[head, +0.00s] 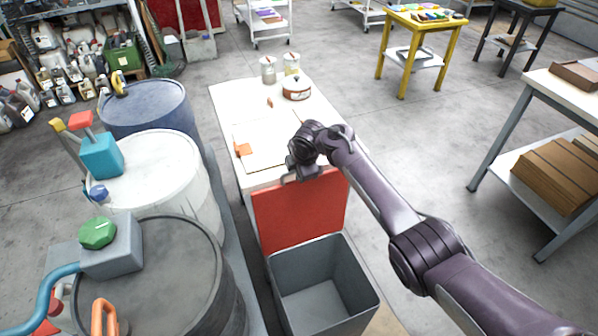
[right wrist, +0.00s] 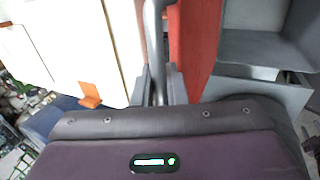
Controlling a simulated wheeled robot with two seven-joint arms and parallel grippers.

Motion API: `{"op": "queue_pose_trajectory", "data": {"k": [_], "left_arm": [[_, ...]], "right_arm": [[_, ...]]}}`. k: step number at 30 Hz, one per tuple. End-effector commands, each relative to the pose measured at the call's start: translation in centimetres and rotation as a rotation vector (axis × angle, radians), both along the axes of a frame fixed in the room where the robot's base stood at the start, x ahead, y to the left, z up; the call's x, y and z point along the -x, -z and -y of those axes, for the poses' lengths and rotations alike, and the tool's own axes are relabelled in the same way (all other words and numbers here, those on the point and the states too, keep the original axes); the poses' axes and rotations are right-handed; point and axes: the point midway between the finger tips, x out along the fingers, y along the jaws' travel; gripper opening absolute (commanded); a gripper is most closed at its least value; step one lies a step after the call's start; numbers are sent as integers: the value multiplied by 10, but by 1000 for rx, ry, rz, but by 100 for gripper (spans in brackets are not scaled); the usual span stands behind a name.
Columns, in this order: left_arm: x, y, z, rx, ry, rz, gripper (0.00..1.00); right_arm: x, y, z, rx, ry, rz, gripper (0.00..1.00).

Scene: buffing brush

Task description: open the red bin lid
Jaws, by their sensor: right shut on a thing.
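The red lid (head: 300,208) stands roughly upright at the back edge of the grey bin (head: 322,285), whose mouth is open and whose inside looks empty. My right gripper (head: 300,174) is at the lid's top edge. In the right wrist view, my right gripper (right wrist: 158,88) is shut on the grey bar handle (right wrist: 154,40) beside the red lid (right wrist: 194,45). The bin (right wrist: 262,48) shows at the right there. My left gripper is not in view.
A white table (head: 222,100) with jars and an orange piece (head: 243,150) stands just behind the lid. Several drums, including a white drum (head: 160,180), stand close on the left. Floor to the right is open up to a shelf table (head: 548,172).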

Motion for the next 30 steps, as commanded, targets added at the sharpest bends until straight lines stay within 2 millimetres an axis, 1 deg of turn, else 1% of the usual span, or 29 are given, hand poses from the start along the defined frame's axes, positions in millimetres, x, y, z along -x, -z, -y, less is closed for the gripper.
{"op": "queue_pose_trajectory", "data": {"k": [3, 4, 7, 8, 16, 19, 23, 30], "left_arm": [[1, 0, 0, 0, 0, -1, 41], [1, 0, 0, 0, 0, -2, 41], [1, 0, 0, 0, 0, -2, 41], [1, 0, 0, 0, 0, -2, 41], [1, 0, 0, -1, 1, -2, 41], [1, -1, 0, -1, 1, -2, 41], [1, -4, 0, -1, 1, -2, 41], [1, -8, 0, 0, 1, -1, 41]], "right_arm": [[1, 0, -1, -1, -4, 0, 0], [1, 0, -1, -1, -4, 0, 14], [0, 0, -1, -1, -3, 0, 27], [1, 0, -1, 0, -2, 0, 29], [1, 1, 0, 0, -1, -3, 29], [3, -2, 0, 0, -3, -3, 29], [7, -17, 2, -2, -3, -1, 29], [21, -53, 7, -2, -1, 5, 29]]}}
